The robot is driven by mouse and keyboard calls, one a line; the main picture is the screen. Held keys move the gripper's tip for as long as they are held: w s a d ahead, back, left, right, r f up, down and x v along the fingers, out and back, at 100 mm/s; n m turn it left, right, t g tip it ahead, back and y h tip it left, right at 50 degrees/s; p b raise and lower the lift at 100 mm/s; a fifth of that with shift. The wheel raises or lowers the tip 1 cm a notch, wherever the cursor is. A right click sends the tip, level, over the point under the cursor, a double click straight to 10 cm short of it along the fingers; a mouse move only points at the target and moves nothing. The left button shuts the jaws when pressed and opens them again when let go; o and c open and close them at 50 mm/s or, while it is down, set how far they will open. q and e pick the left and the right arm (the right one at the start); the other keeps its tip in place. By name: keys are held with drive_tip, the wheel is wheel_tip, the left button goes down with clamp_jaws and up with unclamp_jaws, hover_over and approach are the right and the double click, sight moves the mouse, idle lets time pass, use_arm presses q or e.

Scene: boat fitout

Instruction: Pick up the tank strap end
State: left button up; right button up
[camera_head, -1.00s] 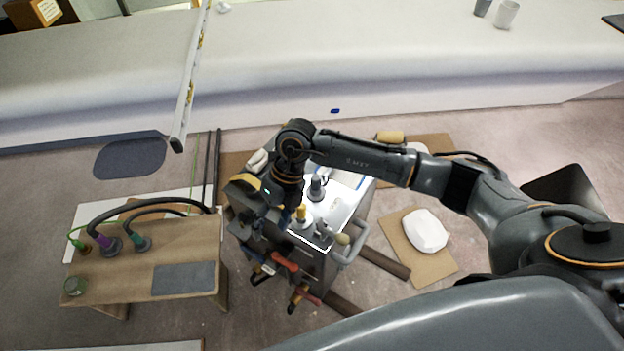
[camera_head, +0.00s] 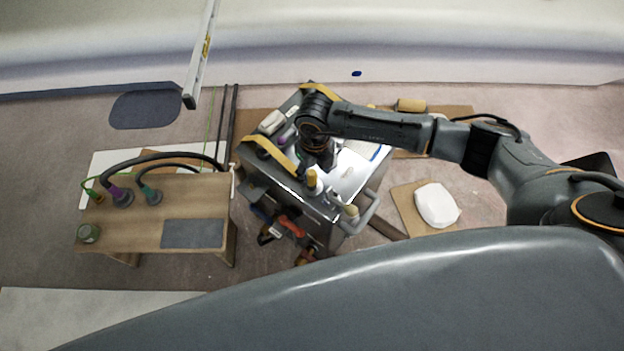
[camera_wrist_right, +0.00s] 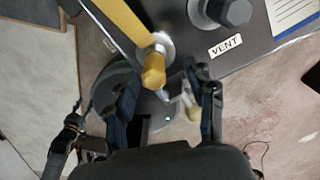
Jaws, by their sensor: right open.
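A yellow strap (camera_head: 270,155) runs over the grey metal tank or box (camera_head: 345,208) in the head view. In the right wrist view the strap (camera_wrist_right: 124,20) comes down from the top left and ends beside a round metal base. My left gripper is out of view.
A dark hex fitting (camera_wrist_right: 232,10) and a VENT label (camera_wrist_right: 226,46) are close to the right finger. Clamps with red handles (camera_head: 290,226) hang at the near side. A wooden bench (camera_head: 150,215) with hoses stands left. A white bundle (camera_head: 437,205) lies right.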

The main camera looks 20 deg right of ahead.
sight(312, 180)
drive_tip(key=f, duration=0.4)
drive_tip(key=shift+w+a+f, duration=0.1)
drive_tip(key=shift+a+f, duration=0.1)
drive_tip(key=shift+a, duration=0.15)
drive_tip(key=shift+c, duration=0.4)
clamp_jaws()
